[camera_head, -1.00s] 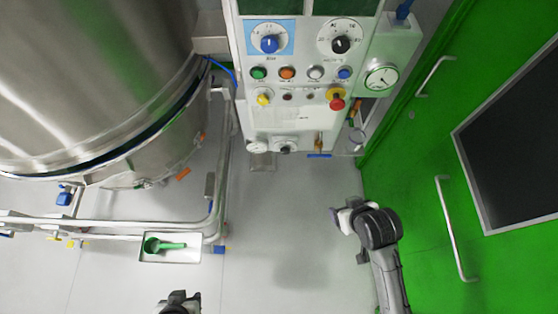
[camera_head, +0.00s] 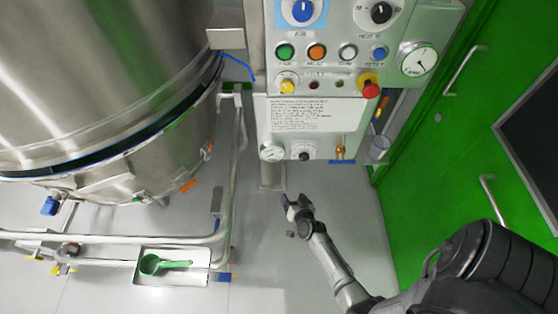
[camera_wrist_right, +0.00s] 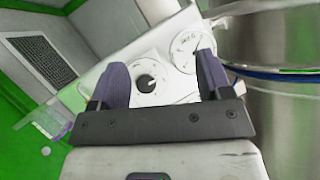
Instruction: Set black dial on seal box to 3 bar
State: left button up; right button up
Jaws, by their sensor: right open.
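The seal box (camera_head: 325,145) is the pale lower box under the control panel. It carries a small black dial (camera_head: 303,153) between a round white gauge (camera_head: 272,153) and a brass fitting (camera_head: 341,150). The right wrist view shows the black dial (camera_wrist_right: 146,82) on its white scale plate, with the gauge (camera_wrist_right: 186,50) beside it. The dial's scale marks are too small to read. My right gripper (camera_head: 291,213) is open and empty, below and apart from the box. In its wrist view, the dial appears between the two fingers (camera_wrist_right: 161,62). My left gripper is out of view.
The panel above holds a blue knob (camera_head: 303,11), another black knob (camera_head: 380,13), several buttons and a red emergency stop (camera_head: 369,87). A steel vessel (camera_head: 100,80) and its rail frame stand at left. A green door (camera_head: 450,140) is at right. Floor below the box is clear.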

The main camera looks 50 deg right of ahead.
aim_at(304, 159)
jog(key=s+d+r+m+h, duration=0.2)
jog(key=d+r+h, duration=0.25)
jog(key=h, duration=0.25)
jog(key=shift+n, duration=0.3)
jog(key=b+x, duration=0.2)
jog(key=x, duration=0.3)
jog(key=b+x, duration=0.3)
jog(key=x, duration=0.3)
jog(key=shift+d+r, duration=0.2)
jog(key=shift+r, duration=0.05)
jog(key=shift+b+x, duration=0.55)
jog(key=shift+x, duration=0.5)
jog(key=shift+r, duration=0.1)
jog(key=shift+c, duration=0.3)
jog(key=c, duration=0.9)
jog(key=shift+o, duration=0.2)
